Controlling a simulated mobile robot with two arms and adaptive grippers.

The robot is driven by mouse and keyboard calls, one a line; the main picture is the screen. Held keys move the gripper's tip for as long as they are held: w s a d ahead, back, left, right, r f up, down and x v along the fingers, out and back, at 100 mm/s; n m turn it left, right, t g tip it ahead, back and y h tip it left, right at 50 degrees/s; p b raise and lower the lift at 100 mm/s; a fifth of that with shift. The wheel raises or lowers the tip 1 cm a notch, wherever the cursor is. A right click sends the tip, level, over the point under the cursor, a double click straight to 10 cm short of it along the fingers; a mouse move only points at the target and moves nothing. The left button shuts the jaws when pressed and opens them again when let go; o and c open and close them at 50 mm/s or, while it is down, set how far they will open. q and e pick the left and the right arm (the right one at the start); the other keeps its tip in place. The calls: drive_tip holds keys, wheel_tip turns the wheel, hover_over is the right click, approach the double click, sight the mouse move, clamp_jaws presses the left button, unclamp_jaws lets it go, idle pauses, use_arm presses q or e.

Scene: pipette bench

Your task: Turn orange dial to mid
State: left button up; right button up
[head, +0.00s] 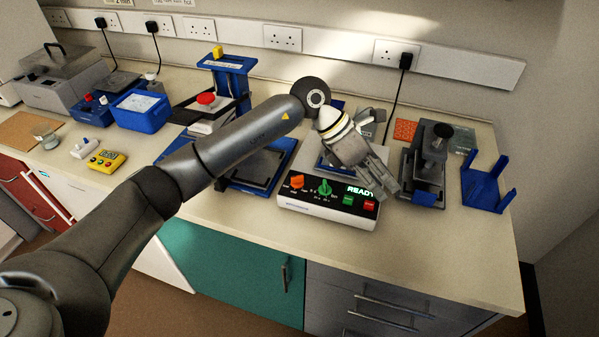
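The orange dial (297,180) is on the left of the front panel of a white and black control box (325,203). A green dial (325,188) sits to its right, then a green button (348,200), a red button (370,204) and a lit display (360,191) reading "READY". My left gripper (387,190) reaches over the right side of the box, pointing down, to the right of the orange dial and apart from it. Its fingers are seen side-on, so their opening is unclear. My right gripper is out of view.
A blue stand (232,72) and a red knob (206,98) are behind my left arm. A black microscope-like device (424,165) and a blue rack (484,187) stand right of the box. A yellow timer (106,160) lies at left. The bench front right is clear.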

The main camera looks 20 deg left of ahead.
use_arm(q)
drive_tip(key=w+a+y, duration=0.4)
drive_tip(key=a+y, duration=0.1)
drive_tip(key=a, duration=0.5)
drive_tip(key=y, duration=0.4)
approach(299, 176)
wheel_tip(299, 176, down, 8)
drive_tip(key=p, duration=0.3)
drive_tip(key=shift+s+a+r, duration=0.1)
drive_tip(key=shift+s+a, duration=0.05)
drive_tip(key=shift+f+p, duration=0.3)
drive_tip(key=shift+f, duration=0.35)
clamp_jaws()
